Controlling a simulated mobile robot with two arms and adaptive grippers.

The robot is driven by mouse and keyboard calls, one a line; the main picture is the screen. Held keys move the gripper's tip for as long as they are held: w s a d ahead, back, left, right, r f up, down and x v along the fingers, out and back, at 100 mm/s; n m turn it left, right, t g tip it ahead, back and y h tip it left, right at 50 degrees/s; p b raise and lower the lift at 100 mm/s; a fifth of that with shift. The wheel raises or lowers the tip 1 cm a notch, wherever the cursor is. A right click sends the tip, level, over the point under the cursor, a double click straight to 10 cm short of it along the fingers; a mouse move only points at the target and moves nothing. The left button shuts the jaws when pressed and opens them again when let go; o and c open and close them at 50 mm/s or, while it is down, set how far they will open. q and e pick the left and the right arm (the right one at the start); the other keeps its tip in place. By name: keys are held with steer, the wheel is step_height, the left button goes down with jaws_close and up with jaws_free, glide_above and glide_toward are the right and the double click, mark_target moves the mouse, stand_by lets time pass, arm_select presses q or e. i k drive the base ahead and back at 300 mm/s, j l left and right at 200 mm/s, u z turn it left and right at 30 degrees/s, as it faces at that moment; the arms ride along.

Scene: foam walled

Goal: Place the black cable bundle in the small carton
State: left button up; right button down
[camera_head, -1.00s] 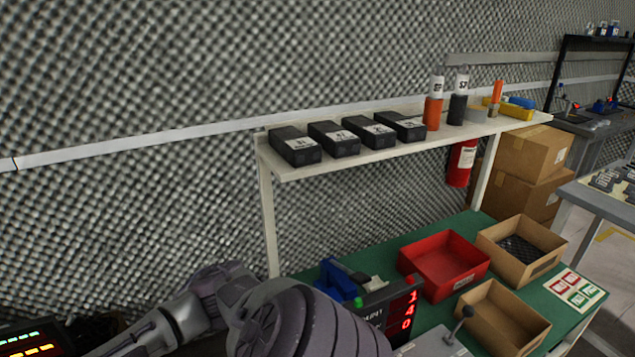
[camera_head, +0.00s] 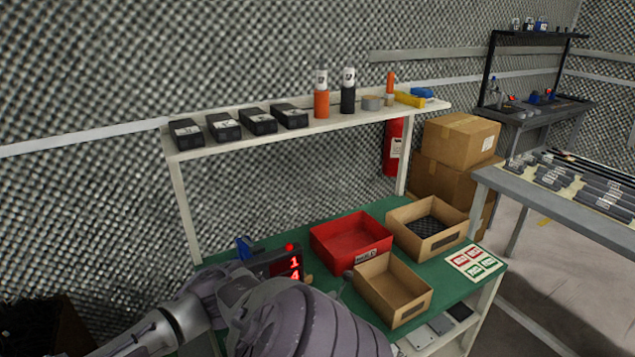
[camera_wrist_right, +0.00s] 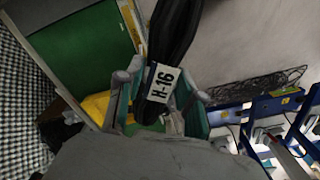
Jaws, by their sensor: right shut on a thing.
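The black cable bundle (camera_wrist_right: 172,38) shows in the right wrist view, with a white tag reading H-16. My right gripper (camera_wrist_right: 158,98) is shut on it, and the bundle extends from between the fingers to the top edge. The head view shows two small open cartons on the green bench. The nearer carton (camera_head: 366,283) looks empty. The farther carton (camera_head: 452,237) has dark mesh-like material inside. I cannot tell which is the task's carton. Neither gripper shows in the head view; an arm of mine fills the lower left.
A red bin (camera_head: 335,258) stands left of the cartons on the green bench (camera_head: 458,288). A card with red and green squares (camera_head: 476,263) lies at right. A shelf (camera_head: 300,133) with black boxes and bottles spans above. A grey table (camera_head: 560,215) stands at right.

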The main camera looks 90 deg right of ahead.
mark_target(389, 296)
steer(key=k+l+z, duration=0.1)
steer(key=k+l, duration=0.35)
steer(key=k+l+z, duration=0.1)
steer(key=k+l, duration=0.3)
steer(key=l, duration=0.25)
steer(key=k+l, duration=0.55)
steer(key=l, duration=0.45)
steer(key=k+l+z, duration=0.1)
steer(key=l, duration=0.45)
steer(key=k+l+z, duration=0.1)
steer(key=l, duration=0.45)
